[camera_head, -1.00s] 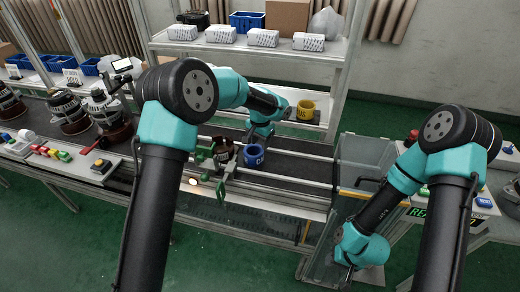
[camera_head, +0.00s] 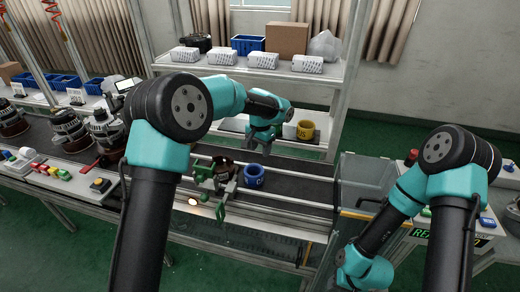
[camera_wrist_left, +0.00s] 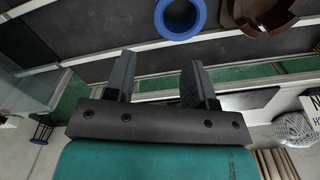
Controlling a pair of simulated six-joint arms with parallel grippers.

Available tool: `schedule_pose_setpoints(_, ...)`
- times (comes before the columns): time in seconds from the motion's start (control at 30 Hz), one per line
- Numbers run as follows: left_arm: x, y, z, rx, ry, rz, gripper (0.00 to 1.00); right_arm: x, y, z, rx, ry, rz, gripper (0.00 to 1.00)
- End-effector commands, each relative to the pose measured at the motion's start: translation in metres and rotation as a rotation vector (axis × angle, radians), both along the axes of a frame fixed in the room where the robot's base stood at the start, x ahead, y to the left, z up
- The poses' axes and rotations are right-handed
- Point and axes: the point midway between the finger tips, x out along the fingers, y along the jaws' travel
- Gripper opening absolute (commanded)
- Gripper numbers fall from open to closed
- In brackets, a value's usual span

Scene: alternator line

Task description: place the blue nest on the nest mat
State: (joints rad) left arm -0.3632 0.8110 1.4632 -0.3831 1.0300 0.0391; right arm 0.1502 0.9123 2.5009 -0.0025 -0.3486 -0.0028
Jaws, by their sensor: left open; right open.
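The blue nest (camera_head: 253,176), a short open ring, stands upright on the dark belt, right of the green clamp fixture. It also shows at the top of the left wrist view (camera_wrist_left: 180,18). My left gripper (camera_head: 262,147) is open and empty, behind and above the blue nest, apart from it. Its two spread fingers show in the left wrist view (camera_wrist_left: 158,74) with nothing between them. My right wrist is at the bottom right in the head view; its jaws are cut off by the frame edge. I cannot make out the nest mat for certain.
A yellow nest (camera_head: 305,129) stands on the lower shelf behind the belt. A green clamp fixture (camera_head: 221,180) is close left of the blue nest. Clear panels (camera_head: 367,176) stand right of the belt. The belt right of the blue nest is bare.

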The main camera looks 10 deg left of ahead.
Motion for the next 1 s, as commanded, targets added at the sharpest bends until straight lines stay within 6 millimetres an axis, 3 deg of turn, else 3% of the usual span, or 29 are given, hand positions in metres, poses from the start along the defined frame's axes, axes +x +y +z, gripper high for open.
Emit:
schedule_pose_setpoints(0.07, 0.0, 0.0, 0.0, 0.0, 0.0, 0.0, 0.58, 0.0, 0.0, 0.0, 0.0, 0.0, 0.0, 0.43)
schedule_pose_setpoints(0.5, 0.0, 0.0, 0.0, 0.0, 0.0, 0.0, 1.0, 0.0, 0.0, 0.0, 0.0, 0.0, 0.0, 0.43)
schedule_pose_setpoints(0.8, 0.0, -0.005, -0.002, -0.017, -0.005, 0.02, 1.0, 0.0, 0.0, 0.0, 0.0, 0.0, 0.0, 0.43)
schedule_pose_setpoints(0.87, 0.0, -0.012, -0.005, -0.046, -0.012, 0.053, 1.0, 0.0, 0.0, 0.0, 0.0, 0.0, 0.0, 0.43)
schedule_pose_setpoints(1.0, 0.001, -0.045, -0.017, -0.176, -0.041, 0.213, 1.0, 0.0, 0.0, 0.0, 0.0, 0.0, 0.0, 0.43)
